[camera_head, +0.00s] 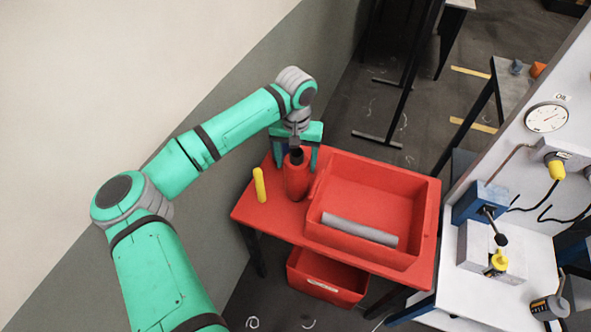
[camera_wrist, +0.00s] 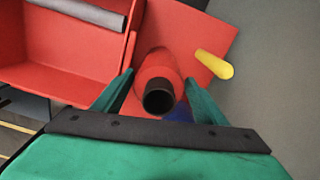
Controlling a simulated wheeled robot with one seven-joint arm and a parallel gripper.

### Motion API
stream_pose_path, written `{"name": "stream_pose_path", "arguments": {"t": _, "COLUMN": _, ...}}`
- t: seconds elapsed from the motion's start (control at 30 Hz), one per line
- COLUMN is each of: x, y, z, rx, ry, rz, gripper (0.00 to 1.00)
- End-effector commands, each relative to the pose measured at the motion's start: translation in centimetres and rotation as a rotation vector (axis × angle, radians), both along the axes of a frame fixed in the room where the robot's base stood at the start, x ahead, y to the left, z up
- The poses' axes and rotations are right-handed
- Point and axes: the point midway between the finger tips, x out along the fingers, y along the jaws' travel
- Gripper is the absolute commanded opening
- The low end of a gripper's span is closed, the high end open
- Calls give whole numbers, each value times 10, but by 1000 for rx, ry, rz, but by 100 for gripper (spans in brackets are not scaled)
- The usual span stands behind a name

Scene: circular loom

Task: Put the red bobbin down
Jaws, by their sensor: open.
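The red bobbin (camera_head: 297,178) stands upright on the red table (camera_head: 268,222), to the left of the red bin. Its dark hollow top points up. In the wrist view the bobbin (camera_wrist: 156,70) sits between the two green fingers. My gripper (camera_head: 296,160) is above and around the bobbin's upper part, with its fingers apart on either side. In the wrist view my gripper (camera_wrist: 158,92) shows a gap between each finger and the bobbin. The bobbin's base is partly hidden in the wrist view.
A yellow peg (camera_head: 259,186) stands left of the bobbin. A red bin (camera_head: 428,215) with a grey tube (camera_head: 358,230) inside is on the right. Another red bin (camera_head: 325,279) is under the table. A white machine bench (camera_head: 470,300) stands further right.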

Motion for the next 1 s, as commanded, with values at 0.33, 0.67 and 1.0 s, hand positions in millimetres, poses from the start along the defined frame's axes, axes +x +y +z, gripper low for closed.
{"name": "stream_pose_path", "arguments": {"t": 0.33, "x": 0, "y": 1, "z": 57, "rx": 2, "ry": -1, "rz": 1, "gripper": 66}}
{"name": "stream_pose_path", "arguments": {"t": 0.67, "x": 0, "y": 1, "z": 67, "rx": 0, "ry": 1, "rz": 1, "gripper": 66}}
{"name": "stream_pose_path", "arguments": {"t": 1.0, "x": 0, "y": 1, "z": 67, "rx": 0, "ry": 1, "rz": 1, "gripper": 66}}
